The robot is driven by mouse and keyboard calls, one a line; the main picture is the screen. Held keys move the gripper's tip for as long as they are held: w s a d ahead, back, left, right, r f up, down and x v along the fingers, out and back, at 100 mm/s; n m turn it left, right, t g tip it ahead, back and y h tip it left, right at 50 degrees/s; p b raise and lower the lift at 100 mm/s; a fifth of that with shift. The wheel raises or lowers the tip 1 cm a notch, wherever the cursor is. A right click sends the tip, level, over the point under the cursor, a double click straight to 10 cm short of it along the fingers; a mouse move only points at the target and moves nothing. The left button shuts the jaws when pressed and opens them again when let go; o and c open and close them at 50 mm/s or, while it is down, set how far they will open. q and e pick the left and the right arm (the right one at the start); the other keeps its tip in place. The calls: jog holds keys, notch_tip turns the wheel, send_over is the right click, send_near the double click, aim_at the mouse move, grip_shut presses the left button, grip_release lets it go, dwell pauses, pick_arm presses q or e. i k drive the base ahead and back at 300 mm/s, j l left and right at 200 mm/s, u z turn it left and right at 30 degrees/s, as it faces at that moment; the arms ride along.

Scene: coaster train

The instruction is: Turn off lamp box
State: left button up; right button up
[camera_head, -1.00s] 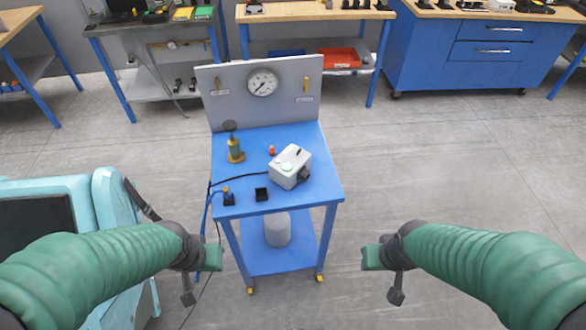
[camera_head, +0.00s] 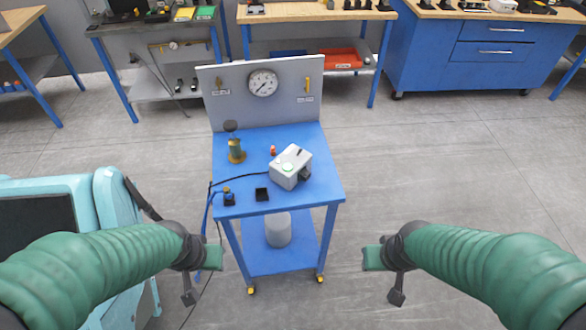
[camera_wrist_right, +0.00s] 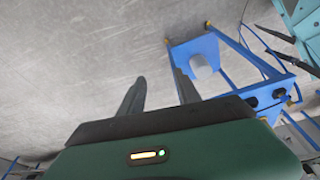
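My right gripper (camera_head: 385,277) hangs over the floor to the cart's right, away from the box. In the right wrist view its two fingers (camera_wrist_right: 160,80) stand apart with nothing between them. The left fingers' gap is unclear.
The cart's back panel (camera_head: 222,107) carries a round gauge (camera_head: 263,83). A brass valve-like part (camera_head: 236,150) and a small black block (camera_head: 262,194) stand near the box. A teal machine (camera_head: 110,205) is at left. The floor at right is clear.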

aim_at(284, 170)
jog(key=i+l, duration=0.15)
jog(key=i, duration=0.25)
jog(key=i+l+u, duration=0.1)
jog(key=i, duration=0.3)
jog(key=i+l+u, duration=0.1)
jog(key=i+l, duration=0.15)
jog(key=i, duration=0.15)
